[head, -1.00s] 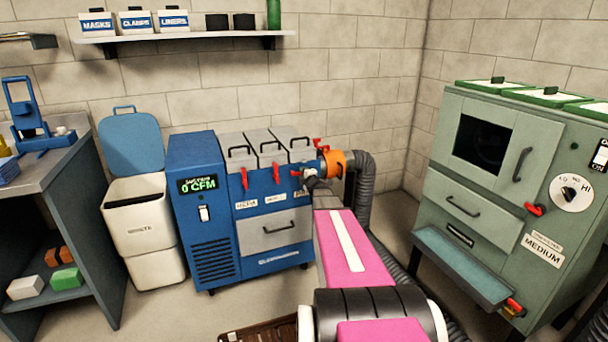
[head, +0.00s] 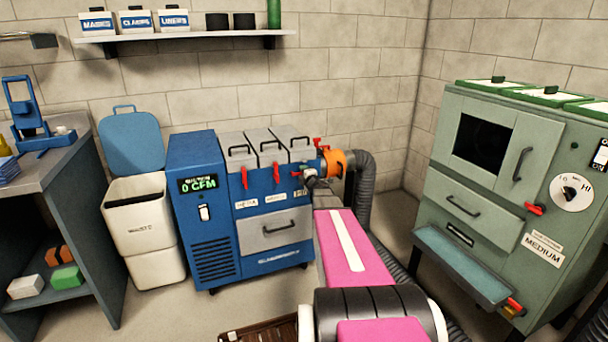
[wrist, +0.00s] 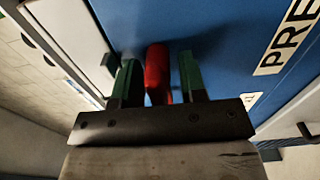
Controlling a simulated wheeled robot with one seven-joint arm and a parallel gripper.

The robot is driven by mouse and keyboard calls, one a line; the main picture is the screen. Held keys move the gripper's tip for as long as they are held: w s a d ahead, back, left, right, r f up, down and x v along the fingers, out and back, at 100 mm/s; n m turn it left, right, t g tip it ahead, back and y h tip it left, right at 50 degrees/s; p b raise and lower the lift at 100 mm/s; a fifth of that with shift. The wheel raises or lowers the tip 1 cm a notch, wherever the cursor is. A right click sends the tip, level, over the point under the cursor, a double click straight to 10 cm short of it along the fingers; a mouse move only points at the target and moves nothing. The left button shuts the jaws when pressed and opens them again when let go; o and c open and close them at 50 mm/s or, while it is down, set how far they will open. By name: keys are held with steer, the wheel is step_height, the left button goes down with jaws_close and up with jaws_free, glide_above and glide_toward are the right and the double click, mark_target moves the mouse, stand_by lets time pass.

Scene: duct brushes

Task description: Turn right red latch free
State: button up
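The blue filter machine (head: 262,210) has red latches under its lids; the left latch (head: 244,178) and middle latch (head: 276,175) hang down. The right red latch (head: 296,173) is mostly hidden behind my gripper (head: 308,180) in the head view. In the wrist view the red latch (wrist: 157,72) stands between the two green fingers of my gripper (wrist: 158,78). The fingers are apart on either side of it, with a gap visible on both sides. Its lower end is hidden close to the gripper's dark base.
An orange collar (head: 336,163) with red clamps (head: 320,143) and a grey hose (head: 363,190) sit just right of the latch. A white label (wrist: 290,35) is on the blue panel. A green cabinet (head: 510,190) stands right, a white bin (head: 145,225) left.

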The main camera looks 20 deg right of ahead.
steer(key=s, duration=1)
steer(key=shift+s+d, duration=0.2)
steer(key=shift+s, duration=0.2)
steer(key=s+a+f+m+g, duration=0.6)
steer(key=s+a+m+g, duration=0.3)
steer(key=s+a, duration=0.2)
steer(key=s+a+f+m+g, duration=0.6)
steer(key=s+a+m+g, duration=0.3)
steer(key=s+a, duration=0.3)
steer(key=shift+s+f+m+h, duration=0.2)
steer(key=shift+s+m+h, duration=0.1)
steer(key=shift+s, duration=0.4)
steer(key=shift+w, duration=0.1)
